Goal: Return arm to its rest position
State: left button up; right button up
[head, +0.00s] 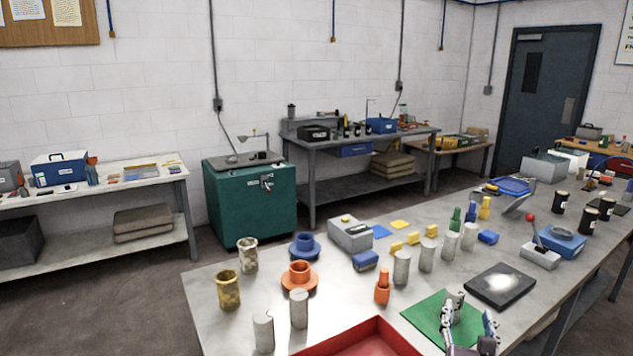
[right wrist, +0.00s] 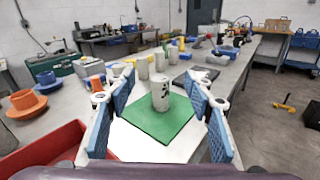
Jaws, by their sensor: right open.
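My right gripper (head: 468,335) shows at the bottom of the head view, over the near part of the table. In the right wrist view its two blue-padded fingers (right wrist: 160,125) are spread apart with nothing held between them. A grey cylinder with dark marks (right wrist: 160,93) stands upright on a green mat (right wrist: 152,128), beyond the fingertips. In the head view the cylinder (head: 454,301) and the green mat (head: 425,316) are partly covered by the gripper. My left gripper is in neither view.
A red tray (head: 372,340) lies at the table's front edge, left of the gripper. Several grey cylinders, an orange flanged part (head: 299,277), a blue flanged part (head: 304,245) and a dark plate (head: 500,287) stand around. A lever box (head: 540,256) is at the right.

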jog(key=s+a+f+m+g+y, duration=0.3)
jog(key=s+f+m+g, duration=0.4)
jog(key=s+f+m, duration=0.85)
jog(key=s+a+f+m+g+y, duration=0.2)
jog(key=s+a+f+m+g, duration=0.15)
jog(key=s+m, duration=0.4)
jog(key=s+a+f+m+g+y, duration=0.25)
jog(key=s+f+m, duration=0.3)
jog(key=s, duration=0.35)
notch_tip(320, 180, down, 29)
jog(key=g+b, duration=0.1)
jog(key=b, duration=0.4)
pick_arm(q)
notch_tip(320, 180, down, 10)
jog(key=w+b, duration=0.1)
jog(key=b, duration=0.4)
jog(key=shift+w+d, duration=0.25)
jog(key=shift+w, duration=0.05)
pick_arm(e)
jog(key=s+d+f, duration=0.1)
jog(key=s+f, duration=0.8)
jog(key=f, duration=0.2)
jog(key=s+d+f+g+h, duration=0.1)
jog(key=s+f, duration=0.8)
jog(key=f, duration=0.3)
jog(key=shift+s+d, duration=0.15)
jog(key=shift+s, duration=0.2)
